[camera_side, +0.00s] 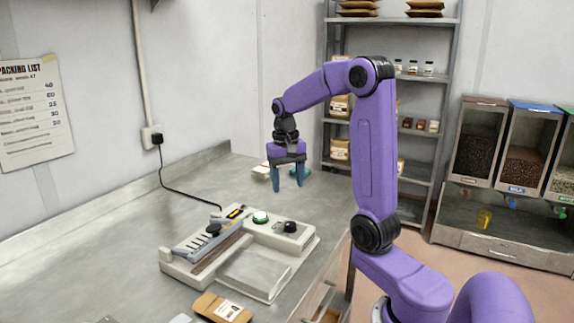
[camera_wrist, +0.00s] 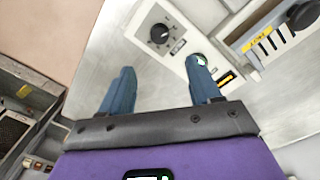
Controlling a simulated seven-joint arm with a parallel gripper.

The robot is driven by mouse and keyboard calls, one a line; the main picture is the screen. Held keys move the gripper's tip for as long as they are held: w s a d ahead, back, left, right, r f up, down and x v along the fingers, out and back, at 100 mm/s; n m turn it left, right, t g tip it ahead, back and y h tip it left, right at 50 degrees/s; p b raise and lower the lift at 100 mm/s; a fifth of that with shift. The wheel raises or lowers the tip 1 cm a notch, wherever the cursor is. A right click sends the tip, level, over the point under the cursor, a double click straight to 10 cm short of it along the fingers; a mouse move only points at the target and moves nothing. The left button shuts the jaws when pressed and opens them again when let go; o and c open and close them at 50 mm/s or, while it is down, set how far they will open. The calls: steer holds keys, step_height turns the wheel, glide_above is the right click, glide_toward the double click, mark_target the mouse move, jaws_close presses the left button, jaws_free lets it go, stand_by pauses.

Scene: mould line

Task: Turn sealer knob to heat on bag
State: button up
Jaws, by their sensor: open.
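The sealer (camera_side: 262,262) is a cream-coloured machine on the steel counter. Its black knob (camera_side: 290,227) sits on the far right end, beside a round green button (camera_side: 260,217). In the wrist view the knob (camera_wrist: 159,33) shows on a panel with a dial scale, ahead of my fingers. A brown bag (camera_side: 222,308) with a white label lies on the counter at the sealer's near side, apart from the sealing bar. My gripper (camera_side: 288,183) is open and empty, above the counter and beyond the knob. In the wrist view one finger of my gripper (camera_wrist: 160,85) overlaps the green button.
A black plug and cord (camera_side: 157,139) run from the wall to the sealer. Small light items (camera_side: 262,171) lie on the counter behind my gripper. A metal shelf (camera_side: 445,110) and bean dispensers (camera_side: 505,150) stand at the back right. The counter's left part is clear.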

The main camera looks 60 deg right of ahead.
steer(key=shift+a+r, duration=0.1)
steer(key=shift+r, duration=2.2)
steer(key=shift+w, duration=0.1)
steer(key=s+a+f+n, duration=0.2)
steer(key=a+n, duration=0.3)
steer(key=a, duration=0.3)
steer(key=s+a+f+n, duration=0.2)
steer(key=a+n, duration=0.2)
steer(key=a, duration=0.5)
steer(key=s+a+f+n, duration=0.2)
steer(key=s+a+n, duration=0.2)
steer(key=s, duration=0.5)
steer(key=s+a+f+n, duration=0.3)
steer(key=s+n, duration=0.4)
steer(key=s, duration=0.2)
steer(key=shift+a+n+t+y, duration=0.3)
steer(key=shift+a+n+y, duration=0.1)
steer(key=shift+r, duration=0.1)
